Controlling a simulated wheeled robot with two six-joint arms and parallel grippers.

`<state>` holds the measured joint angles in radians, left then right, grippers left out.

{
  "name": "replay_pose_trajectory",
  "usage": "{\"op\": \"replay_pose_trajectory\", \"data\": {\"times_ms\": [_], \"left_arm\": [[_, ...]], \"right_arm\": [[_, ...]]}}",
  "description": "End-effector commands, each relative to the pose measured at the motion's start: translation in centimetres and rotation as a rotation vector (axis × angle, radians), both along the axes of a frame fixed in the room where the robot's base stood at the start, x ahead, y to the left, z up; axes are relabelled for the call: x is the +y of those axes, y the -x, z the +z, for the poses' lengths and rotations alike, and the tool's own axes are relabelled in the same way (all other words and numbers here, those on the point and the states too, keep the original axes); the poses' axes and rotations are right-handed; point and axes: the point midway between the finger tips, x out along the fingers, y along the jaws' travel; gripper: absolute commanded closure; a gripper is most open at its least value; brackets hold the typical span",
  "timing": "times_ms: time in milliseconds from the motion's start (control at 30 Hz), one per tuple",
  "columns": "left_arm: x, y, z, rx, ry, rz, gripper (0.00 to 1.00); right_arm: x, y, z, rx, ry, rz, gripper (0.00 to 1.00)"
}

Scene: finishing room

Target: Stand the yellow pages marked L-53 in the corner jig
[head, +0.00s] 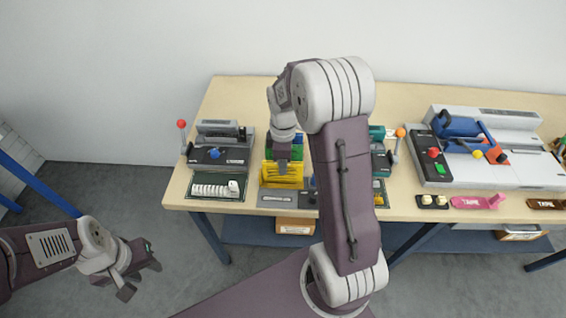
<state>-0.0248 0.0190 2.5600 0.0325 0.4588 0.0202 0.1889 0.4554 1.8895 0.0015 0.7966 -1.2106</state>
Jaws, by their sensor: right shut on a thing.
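Yellow pages (282,179) stand in the middle of the table, just left of my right arm; the marking on them is too small to read. My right gripper (283,162) points down from above and is shut on the yellow pages at their upper edge. A grey holder with a pale label (275,198) is at their front; I cannot tell whether it is the corner jig. My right forearm hides part of the table to the right of it. My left gripper (138,279) is open and empty, low at the left, off the table over the floor.
A dark punch machine with a red-knobbed lever (222,157) stands on the left, with white rings (214,191) on a tray before it. Green and blue pieces (273,143) lie behind the pages. A large grey machine (507,160) fills the right. The table's back left is clear.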

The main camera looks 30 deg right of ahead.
Motion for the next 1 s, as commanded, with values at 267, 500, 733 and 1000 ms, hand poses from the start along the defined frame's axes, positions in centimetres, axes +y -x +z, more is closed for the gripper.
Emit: {"op": "replay_pose_trajectory", "data": {"times_ms": [267, 500, 733, 1000], "left_arm": [[0.0, 0.01, -0.04, 0.0, 0.0, 0.0, 0.64], [0.0, 0.0, 0.32, 0.0, 0.0, 0.0, 0.64], [0.0, 0.0, 0.43, 0.0, 0.0, 0.0, 0.64], [0.01, 0.01, 0.27, 0.0, 0.0, 0.0, 0.64]], "right_arm": [[-0.01, -0.01, -0.02, 0.0, 0.0, 0.0, 1.0], [0.0, -0.02, 0.09, 0.0, 0.0, 0.0, 1.0], [-0.01, -0.05, -0.04, -0.001, 0.001, 0.0, 1.0], [0.0, -0.04, -0.26, 0.0, 0.0, 0.0, 1.0]]}}
